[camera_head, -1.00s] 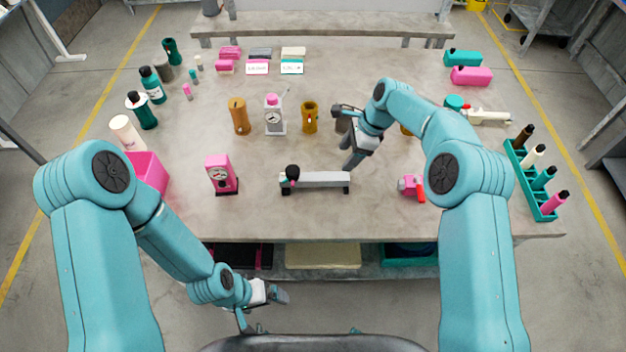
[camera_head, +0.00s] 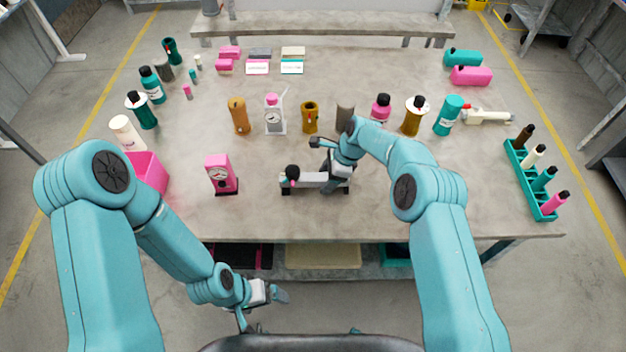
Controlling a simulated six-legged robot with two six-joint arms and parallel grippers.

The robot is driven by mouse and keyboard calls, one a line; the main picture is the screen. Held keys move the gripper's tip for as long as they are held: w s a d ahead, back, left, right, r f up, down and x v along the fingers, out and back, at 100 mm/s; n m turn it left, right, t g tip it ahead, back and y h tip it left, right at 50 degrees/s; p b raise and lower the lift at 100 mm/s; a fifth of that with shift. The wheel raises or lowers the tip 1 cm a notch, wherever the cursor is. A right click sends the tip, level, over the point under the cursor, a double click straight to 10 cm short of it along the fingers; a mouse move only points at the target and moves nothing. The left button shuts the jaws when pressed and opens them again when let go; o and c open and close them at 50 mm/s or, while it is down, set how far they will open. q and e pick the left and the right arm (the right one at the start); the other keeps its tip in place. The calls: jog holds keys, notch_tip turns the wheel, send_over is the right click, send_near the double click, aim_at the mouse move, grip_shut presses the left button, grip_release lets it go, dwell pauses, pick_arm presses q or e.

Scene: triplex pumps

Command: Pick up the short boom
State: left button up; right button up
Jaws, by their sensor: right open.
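A low grey bar (camera_head: 305,181) with dark feet and a black knob at its left end lies near the front middle of the table. It may be the short boom; I cannot be sure. My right gripper (camera_head: 332,187) is open over the right half of this bar, pointing down. It hides part of the bar, and I cannot tell whether it touches. My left gripper (camera_head: 276,294) hangs in front of the table, below its edge and apart from the bar. Whether its fingers are open is too small to tell.
A pink gauge (camera_head: 221,174) stands left of the bar. A white gauge (camera_head: 274,115) and brown containers (camera_head: 239,116) stand behind it. A green rack (camera_head: 530,180) of bottles is at the right. The table (camera_head: 270,213) is bare along its front edge.

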jog(key=shift+r, duration=0.1)
jog(key=shift+c, duration=0.6)
grip_shut()
notch_tip(320, 180, up, 10)
pick_arm(q)
notch_tip(320, 180, down, 7)
jog(key=b, duration=0.6)
jog(key=shift+r+b, duration=0.2)
jog(key=shift+b, duration=0.15)
pick_arm(e)
jog(key=shift+f, duration=5)
pick_arm(q)
jog(key=shift+c, duration=0.3)
